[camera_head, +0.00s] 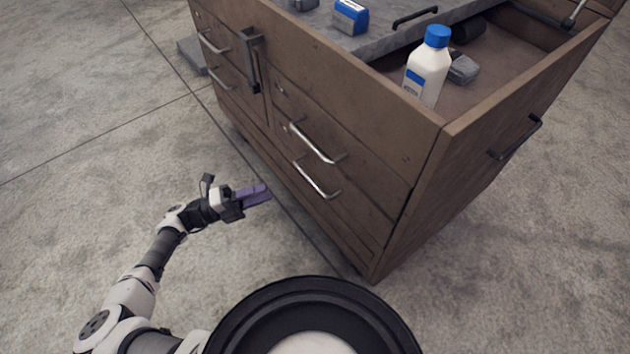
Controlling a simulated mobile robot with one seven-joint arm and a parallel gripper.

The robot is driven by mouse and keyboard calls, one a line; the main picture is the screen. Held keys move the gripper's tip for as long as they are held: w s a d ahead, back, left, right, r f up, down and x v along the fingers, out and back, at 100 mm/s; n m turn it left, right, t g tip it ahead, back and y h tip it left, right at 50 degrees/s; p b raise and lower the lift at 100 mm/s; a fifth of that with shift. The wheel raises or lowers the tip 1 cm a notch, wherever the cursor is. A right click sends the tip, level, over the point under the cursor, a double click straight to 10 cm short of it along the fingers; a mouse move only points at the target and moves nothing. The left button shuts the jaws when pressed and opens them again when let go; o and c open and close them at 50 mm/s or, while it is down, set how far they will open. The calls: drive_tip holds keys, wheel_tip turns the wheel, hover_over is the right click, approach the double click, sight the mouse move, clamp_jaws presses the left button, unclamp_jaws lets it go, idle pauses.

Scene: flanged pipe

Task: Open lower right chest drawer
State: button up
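The brown wooden chest (385,130) fills the upper right. Its lower right drawer (290,172) appears shut, with its face flush with the front. That drawer has a silver bar handle (316,181), below the similar handle (317,143) of the drawer above. My gripper (262,194), with purple fingers, is in front of the chest, left of the lower handle and apart from it in the picture. It points toward the chest front. The fingers look close together, but the gap between them is too small to judge. Nothing shows held in it.
A white bottle with a blue cap (428,65) stands in the chest's open top, beside a grey block (462,68). A blue box (351,16) sits on the grey slab. Left handles (213,43) and a dark vertical handle (252,60) protrude. Concrete floor (90,150) is clear at left.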

sight(309, 177)
drive_tip(key=x, duration=1.3)
drive_tip(key=shift+r+p, duration=0.15)
drive_tip(key=shift+p, duration=0.15)
clamp_jaws()
